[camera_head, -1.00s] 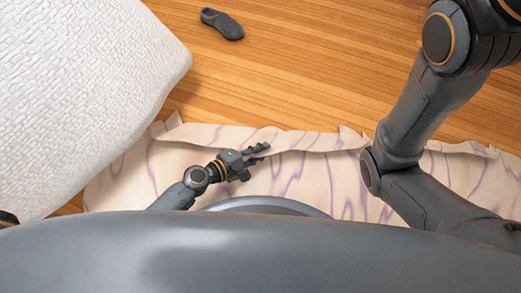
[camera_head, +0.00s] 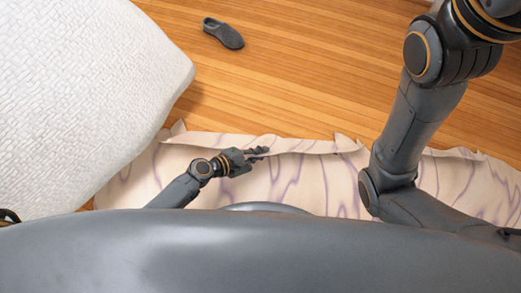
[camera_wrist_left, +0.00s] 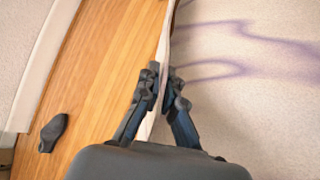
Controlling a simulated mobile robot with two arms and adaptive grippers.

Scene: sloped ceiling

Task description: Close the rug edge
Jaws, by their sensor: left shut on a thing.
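The rug (camera_head: 290,185) is cream with purple veins and lies on the wooden floor under and in front of my base. Its far edge (camera_head: 310,147) is raised and folded over along a strip, with a wavy border. My left gripper (camera_head: 262,152) is at this raised edge, left of the middle of the rug. In the left wrist view, my left gripper (camera_wrist_left: 162,85) is shut on the rug edge (camera_wrist_left: 166,35), which stands between its two fingers. My right arm crosses the right side of the head view; its gripper is out of the picture.
A white textured bed or padded seat (camera_head: 80,90) fills the upper left and overhangs the rug's left end. A dark grey shoe (camera_head: 223,33) lies on the floor beyond the rug. The wooden floor (camera_head: 300,80) between them is clear.

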